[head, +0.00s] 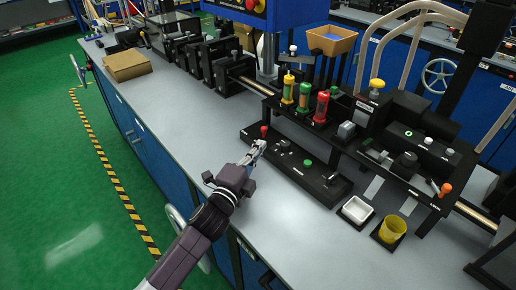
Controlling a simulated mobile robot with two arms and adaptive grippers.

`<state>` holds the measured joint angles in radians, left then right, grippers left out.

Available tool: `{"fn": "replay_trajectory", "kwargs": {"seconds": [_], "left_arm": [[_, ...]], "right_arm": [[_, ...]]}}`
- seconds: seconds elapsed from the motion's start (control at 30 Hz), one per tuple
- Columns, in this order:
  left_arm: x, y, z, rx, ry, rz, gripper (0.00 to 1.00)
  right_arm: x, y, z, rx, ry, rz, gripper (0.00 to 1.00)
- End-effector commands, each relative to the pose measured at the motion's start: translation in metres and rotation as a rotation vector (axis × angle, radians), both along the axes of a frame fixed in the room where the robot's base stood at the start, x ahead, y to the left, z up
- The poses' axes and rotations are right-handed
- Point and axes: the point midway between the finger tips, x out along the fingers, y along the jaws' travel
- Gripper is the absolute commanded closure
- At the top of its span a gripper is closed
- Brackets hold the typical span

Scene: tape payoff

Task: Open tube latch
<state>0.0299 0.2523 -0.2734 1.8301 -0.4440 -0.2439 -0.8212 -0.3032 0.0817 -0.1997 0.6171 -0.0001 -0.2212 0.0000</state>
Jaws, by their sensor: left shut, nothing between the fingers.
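My left gripper (256,150) is over the left part of a low black control panel (318,187) on the grey bench. It is shut and empty. Its fingertips are near a red knob (264,130) and a small metal switch; I cannot tell whether they touch. Behind the panel, tubes with yellow (288,88), green (304,96) and red (321,107) caps stand upright on a black rack. I cannot make out the tube latch for certain. My right gripper is not in view.
A white tray (356,210) and a yellow cup (392,229) stand at the right front. A cardboard box (127,65) lies at the back left. The grey bench top (170,110) left of my arm is clear. Black machinery lines the back.

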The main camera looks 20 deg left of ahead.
Motion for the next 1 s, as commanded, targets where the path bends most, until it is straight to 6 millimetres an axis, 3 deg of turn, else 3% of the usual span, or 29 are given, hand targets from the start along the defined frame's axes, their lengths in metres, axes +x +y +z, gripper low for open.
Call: {"fn": "replay_trajectory", "kwargs": {"seconds": [0.2,0.4,1.0], "left_arm": [[0.041,-0.007,0.003,-0.002,-0.001,0.001,1.00],[0.062,-0.011,0.002,-0.002,0.000,0.000,1.00],[0.066,-0.011,0.002,-0.001,0.001,0.001,1.00]], "right_arm": [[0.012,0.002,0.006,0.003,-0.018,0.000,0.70],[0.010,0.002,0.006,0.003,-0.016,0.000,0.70],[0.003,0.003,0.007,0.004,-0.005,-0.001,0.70]]}}
